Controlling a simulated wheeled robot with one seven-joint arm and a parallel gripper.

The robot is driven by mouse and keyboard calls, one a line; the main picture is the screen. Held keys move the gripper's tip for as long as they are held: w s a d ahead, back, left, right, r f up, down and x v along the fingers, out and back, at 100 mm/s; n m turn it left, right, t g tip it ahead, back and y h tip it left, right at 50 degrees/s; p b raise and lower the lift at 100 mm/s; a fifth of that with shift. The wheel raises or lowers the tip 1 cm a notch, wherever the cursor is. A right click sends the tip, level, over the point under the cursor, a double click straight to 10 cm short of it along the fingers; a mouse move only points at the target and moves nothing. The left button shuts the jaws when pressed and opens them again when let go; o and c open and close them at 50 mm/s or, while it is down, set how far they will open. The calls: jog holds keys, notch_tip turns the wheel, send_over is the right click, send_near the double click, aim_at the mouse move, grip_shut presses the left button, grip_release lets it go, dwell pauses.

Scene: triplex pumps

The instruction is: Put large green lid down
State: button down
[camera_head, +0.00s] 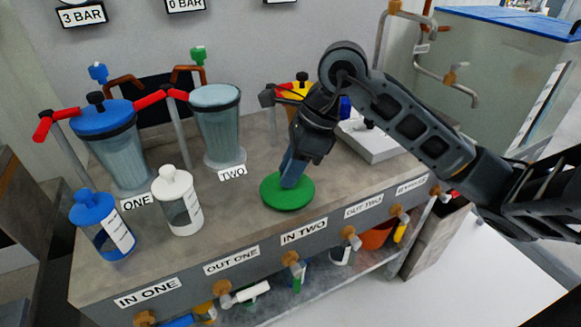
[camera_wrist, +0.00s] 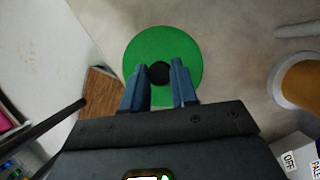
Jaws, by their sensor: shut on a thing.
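The large green lid (camera_head: 288,192) is a flat round disc at the front middle of the grey bench top (camera_head: 235,215). It looks level and on or just above the surface; I cannot tell which. In the wrist view the green lid (camera_wrist: 140,50) has a dark knob (camera_wrist: 159,74) at its centre. My gripper (camera_head: 292,172) comes down from above. Its blue fingers (camera_wrist: 160,82) are on either side of the knob and shut on it. In the head view the fingers hide the knob.
Two clear tanks stand at the back left: ONE (camera_head: 118,155) with a blue lid, TWO (camera_head: 217,130) without a coloured lid. A blue bottle (camera_head: 103,228) and a white bottle (camera_head: 178,205) stand front left. A grey box (camera_head: 370,140) is at right. The bench's front edge is close to the green lid.

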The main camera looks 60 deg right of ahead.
jog(key=shift+f+b, duration=0.2)
jog(key=shift+b, duration=0.1)
jog(key=c, duration=0.9)
grip_release()
jog(key=shift+r, duration=0.2)
jog(key=shift+r+p, duration=0.15)
jog(key=shift+p, duration=0.25)
jog(key=v, duration=1.1)
jog(key=shift+s+d+r, duration=0.2)
jog(key=shift+s+r, duration=0.05)
jog(key=shift+r, duration=0.05)
